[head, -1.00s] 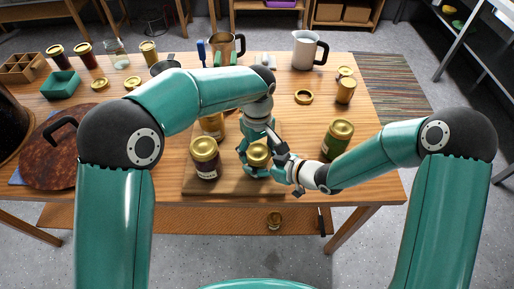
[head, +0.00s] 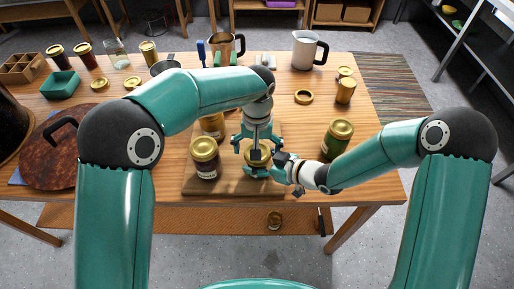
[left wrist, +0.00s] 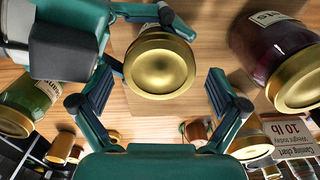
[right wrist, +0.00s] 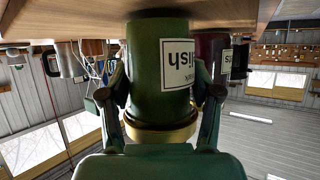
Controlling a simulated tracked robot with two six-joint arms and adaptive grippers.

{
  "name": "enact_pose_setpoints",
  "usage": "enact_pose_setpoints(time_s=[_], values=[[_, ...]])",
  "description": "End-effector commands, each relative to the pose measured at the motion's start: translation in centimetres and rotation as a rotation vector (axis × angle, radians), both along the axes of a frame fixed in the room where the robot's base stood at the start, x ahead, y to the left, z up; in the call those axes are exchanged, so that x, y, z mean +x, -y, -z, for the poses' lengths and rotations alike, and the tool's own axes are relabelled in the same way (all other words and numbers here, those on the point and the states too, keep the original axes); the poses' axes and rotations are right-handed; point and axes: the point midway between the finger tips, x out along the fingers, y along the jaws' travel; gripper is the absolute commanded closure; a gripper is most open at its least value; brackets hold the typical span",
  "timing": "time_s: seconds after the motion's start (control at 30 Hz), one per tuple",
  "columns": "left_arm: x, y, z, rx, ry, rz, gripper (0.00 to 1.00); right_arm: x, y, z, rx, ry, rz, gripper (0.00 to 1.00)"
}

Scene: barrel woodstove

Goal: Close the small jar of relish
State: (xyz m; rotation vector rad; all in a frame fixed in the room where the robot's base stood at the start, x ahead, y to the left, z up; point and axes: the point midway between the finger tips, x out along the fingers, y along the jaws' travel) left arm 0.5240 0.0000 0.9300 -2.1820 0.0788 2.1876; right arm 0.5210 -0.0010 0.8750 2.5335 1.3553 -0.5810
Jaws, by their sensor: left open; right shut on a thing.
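The small relish jar, green with a white label (right wrist: 178,70), stands upright on the wooden board. Its gold lid (left wrist: 159,62) sits on its mouth; how tight it is I cannot tell. The lid also shows at the bottom of the inverted right wrist view (right wrist: 160,133) and in the head view (head: 257,155). My right gripper (head: 279,166) is shut on the jar from the right, its fingers on both sides. My left gripper (head: 256,149) is open above the lid, pointing down. Its fingers are spread apart (left wrist: 158,95), clear of the lid.
A dark jar (head: 205,160) stands just left on the board (head: 225,187), and another jar (head: 212,126) stands behind it. A larger green jar (head: 338,140) stands to the right. A loose gold ring (head: 304,97) lies behind. The table's front edge is close.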

Motion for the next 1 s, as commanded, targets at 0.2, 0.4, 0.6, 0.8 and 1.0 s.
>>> enact_pose_setpoints(time_s=[0.2,0.4,0.6,0.8,1.0], values=[[0.0,0.1,-0.7,-0.002,0.002,0.000,0.00,0.1,0.0,0.0,0.000,0.002,0.000,1.00],[0.0,0.1,-3.2,-0.003,0.004,0.000,0.00,0.1,0.0,0.0,0.001,0.001,0.001,1.00],[0.0,0.1,-4.5,-0.001,-0.001,0.001,0.00,0.1,0.0,0.0,0.001,0.001,0.001,1.00],[0.0,0.1,-4.6,-0.001,-0.001,0.000,0.00,0.1,0.0,0.0,0.001,0.001,0.001,1.00],[0.0,0.1,-5.0,-0.001,0.001,-0.055,0.01,0.1,0.0,-0.1,0.001,0.001,0.001,1.00]])
